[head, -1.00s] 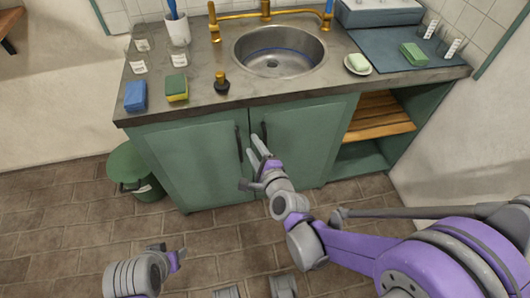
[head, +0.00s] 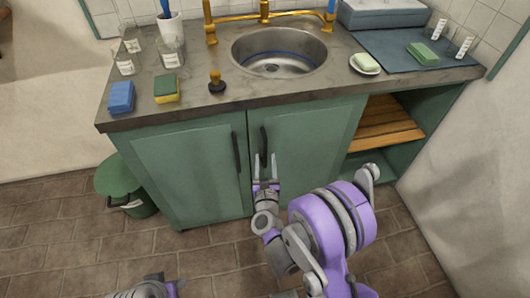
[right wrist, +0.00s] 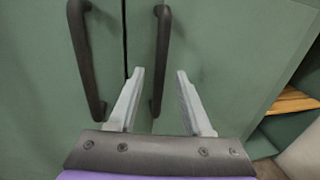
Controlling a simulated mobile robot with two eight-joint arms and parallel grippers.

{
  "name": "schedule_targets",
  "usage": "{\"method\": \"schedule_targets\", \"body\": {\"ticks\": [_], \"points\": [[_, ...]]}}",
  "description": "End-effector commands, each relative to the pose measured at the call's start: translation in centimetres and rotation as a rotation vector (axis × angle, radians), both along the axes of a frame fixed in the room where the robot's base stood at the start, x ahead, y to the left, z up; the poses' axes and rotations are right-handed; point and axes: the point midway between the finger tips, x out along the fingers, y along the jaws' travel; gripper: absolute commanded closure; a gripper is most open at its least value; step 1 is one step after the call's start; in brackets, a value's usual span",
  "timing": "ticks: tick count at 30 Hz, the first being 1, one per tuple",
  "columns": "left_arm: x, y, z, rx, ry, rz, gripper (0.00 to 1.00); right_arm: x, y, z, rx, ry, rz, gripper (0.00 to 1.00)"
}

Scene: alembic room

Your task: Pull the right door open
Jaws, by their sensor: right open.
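The right door (head: 310,145) of the green cabinet is closed, with a dark vertical handle (head: 264,141) near its left edge. In the right wrist view this handle (right wrist: 161,55) appears between the finger lines; I cannot tell whether either finger touches it. My right gripper (head: 265,162) is open, its fingers pointing up at the handle's lower end. It also fills the lower middle of the right wrist view (right wrist: 160,78). My left gripper (head: 172,284) shows only in part at the bottom edge of the head view, away from the cabinet.
The closed left door (head: 190,170) has its own dark handle (head: 236,152) close beside. An open shelf (head: 385,130) lies right of the right door. A green bin (head: 125,185) stands at the left. The counter (head: 215,105) above holds a sink, sponges and glasses.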

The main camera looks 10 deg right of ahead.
Motion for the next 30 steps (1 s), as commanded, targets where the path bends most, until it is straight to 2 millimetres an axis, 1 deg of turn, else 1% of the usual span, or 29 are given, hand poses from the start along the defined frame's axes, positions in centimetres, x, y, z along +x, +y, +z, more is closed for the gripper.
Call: {"method": "schedule_targets", "body": {"ticks": [1, 3, 7, 12, 18, 20, 24, 27, 30], "points": [[0.0, 0.0, -0.1, 0.0, 0.0, 0.0, 0.5, 0.9, -0.3, 0.0, 0.0, 0.0, -0.002, 0.5], [0.0, 0.0, -0.2, 0.0, 0.001, 0.0, 0.5, 1.9, -0.4, -0.1, 0.0, 0.001, -0.001, 0.5], [0.0, 0.0, -0.3, 0.0, 0.001, 0.0, 0.5, 3.2, -0.7, 0.0, -0.001, 0.0, 0.0, 0.5], [0.1, 0.0, -0.4, 0.0, 0.001, 0.0, 0.5, 3.8, -0.8, 0.0, -0.001, 0.0, 0.0, 0.5], [0.1, 0.0, -0.3, 0.0, 0.001, 0.0, 0.5, 3.8, -0.8, 0.0, -0.001, 0.0, 0.001, 0.5], [0.1, 0.0, -0.3, 0.0, 0.001, 0.0, 0.5, 3.8, -0.8, 0.0, -0.001, 0.0, 0.001, 0.59], [0.1, 0.0, -0.3, 0.0, 0.001, 0.0, 0.5, 3.8, -0.8, 0.0, -0.001, 0.0, 0.001, 0.85], [0.1, 0.0, -0.3, 0.0, 0.001, 0.0, 0.5, 3.8, -0.8, 0.0, -0.001, 0.0, 0.001, 1.0], [0.1, 0.0, -0.3, 0.0, 0.001, 0.0, 0.5, 3.8, -0.8, 0.0, -0.001, 0.0, 0.001, 1.0]]}}
